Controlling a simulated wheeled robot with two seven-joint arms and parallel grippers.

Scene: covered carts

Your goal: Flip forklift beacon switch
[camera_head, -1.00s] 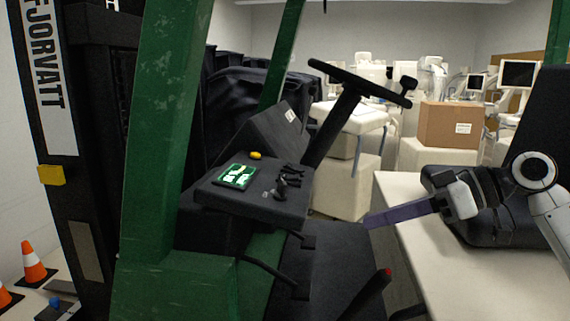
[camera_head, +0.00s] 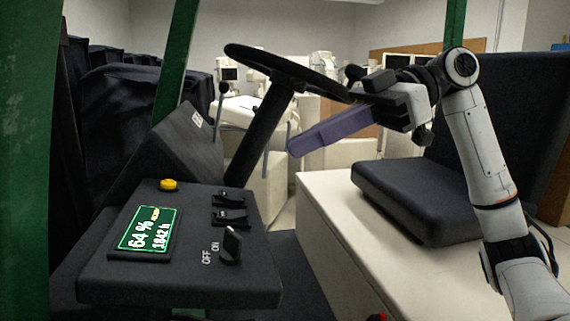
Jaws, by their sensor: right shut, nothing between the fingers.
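A black toggle switch (camera_head: 231,246) stands on the forklift's dark console (camera_head: 180,290), near its right edge. White OFF and ON labels are printed just left of it. Its lever stands up from the panel; I cannot tell which position it is set to. My right gripper (camera_head: 296,148) is shut and empty, its long purple-grey fingers pointing left and slightly down. It hangs above and to the right of the console, apart from the switch, just below the steering wheel's rim. My left gripper is not in view.
A steering wheel (camera_head: 285,70) on a slanted column rises behind the console. Two small black switches (camera_head: 230,206), a yellow button (camera_head: 168,185) and a lit green display (camera_head: 148,229) share the panel. A black seat (camera_head: 420,200) sits on a pale base at right.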

